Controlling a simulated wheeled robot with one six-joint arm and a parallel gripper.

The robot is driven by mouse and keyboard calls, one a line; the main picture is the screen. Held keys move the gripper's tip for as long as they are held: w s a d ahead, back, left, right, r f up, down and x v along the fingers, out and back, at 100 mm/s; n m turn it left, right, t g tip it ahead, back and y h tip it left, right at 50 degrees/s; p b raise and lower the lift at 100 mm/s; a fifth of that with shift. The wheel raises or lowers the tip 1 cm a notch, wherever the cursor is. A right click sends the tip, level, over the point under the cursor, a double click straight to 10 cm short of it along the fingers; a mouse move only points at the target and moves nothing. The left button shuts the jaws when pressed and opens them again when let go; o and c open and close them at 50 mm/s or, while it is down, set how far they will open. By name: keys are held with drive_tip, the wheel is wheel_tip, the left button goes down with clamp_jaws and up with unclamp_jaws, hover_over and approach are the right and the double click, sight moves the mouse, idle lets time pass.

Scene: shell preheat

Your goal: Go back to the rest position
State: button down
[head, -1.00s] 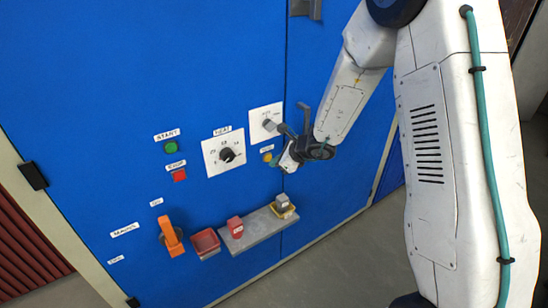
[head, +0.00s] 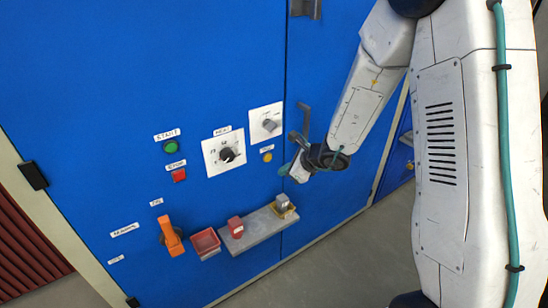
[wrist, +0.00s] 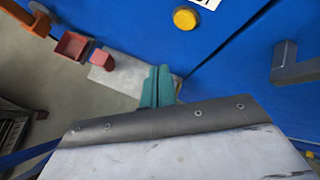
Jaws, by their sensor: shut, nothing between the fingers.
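My gripper (head: 286,170) is in front of the blue cabinet, to the right of the yellow button (head: 267,157) and below the grey door handle (head: 302,122). In the wrist view its teal fingers (wrist: 157,86) are together with nothing between them. The yellow button (wrist: 185,18) shows at the top of the wrist view, apart from the fingers. The heat dial (head: 227,155) and the grey switch on its white plate (head: 268,125) are to the left of the gripper.
A grey shelf (head: 258,231) below carries a red block (head: 235,227) and a grey block in a yellow holder (head: 283,205). A red tray (head: 205,242) and an orange lever (head: 171,237) are left of it. The grey handle (wrist: 298,66) stands out at right in the wrist view. Floor is clear below.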

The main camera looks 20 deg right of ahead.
idle(0.5)
drive_tip(key=s+a+r+n+g+y, duration=0.1)
drive_tip(key=s+a+r+n+g, duration=0.25)
drive_tip(key=s+r+n, duration=0.4)
drive_tip(key=s+a+r+n+g+y, duration=0.2)
drive_tip(key=s+a+r+n+g, duration=0.15)
drive_tip(key=s+n, duration=0.65)
drive_tip(key=s+d+r+n+h, duration=0.3)
drive_tip(key=s+d+r+h, duration=0.1)
drive_tip(key=s, duration=0.5)
drive_tip(key=s+d+r+n+h, duration=0.4)
drive_tip(key=s+d+r, duration=0.3)
drive_tip(key=s+r, duration=0.1)
drive_tip(key=shift+s+d+t+h, duration=0.15)
drive_tip(key=shift+s+t+h, duration=0.2)
drive_tip(key=shift+s, duration=0.5)
